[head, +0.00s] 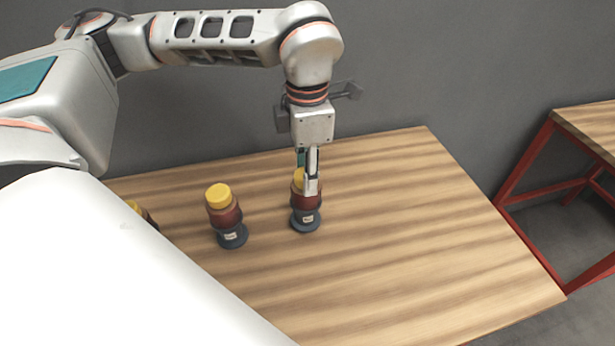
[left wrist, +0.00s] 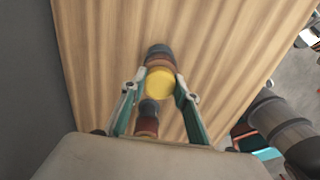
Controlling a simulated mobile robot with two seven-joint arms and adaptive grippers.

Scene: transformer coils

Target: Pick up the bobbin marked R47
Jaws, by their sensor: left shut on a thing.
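Three bobbins with yellow tops, brown-red windings and dark grey flanges stand on the wooden table. My left gripper (head: 311,190) points down and is shut on the rightmost bobbin (head: 306,222), its fingers on either side of the yellow top. This bobbin stands upright at table level, with a small pale label on its base, too small to read. In the left wrist view its yellow top (left wrist: 160,83) lies between my fingers (left wrist: 158,95). The middle bobbin (head: 225,217) stands to its left, also labelled illegibly. The left bobbin (head: 141,210) is mostly hidden by my body. My right gripper is not seen.
The wooden table (head: 420,230) is bare to the right and front of the bobbins. A grey wall (head: 420,70) stands close behind it. A second table with a red frame (head: 525,165) stands at the right, across a gap.

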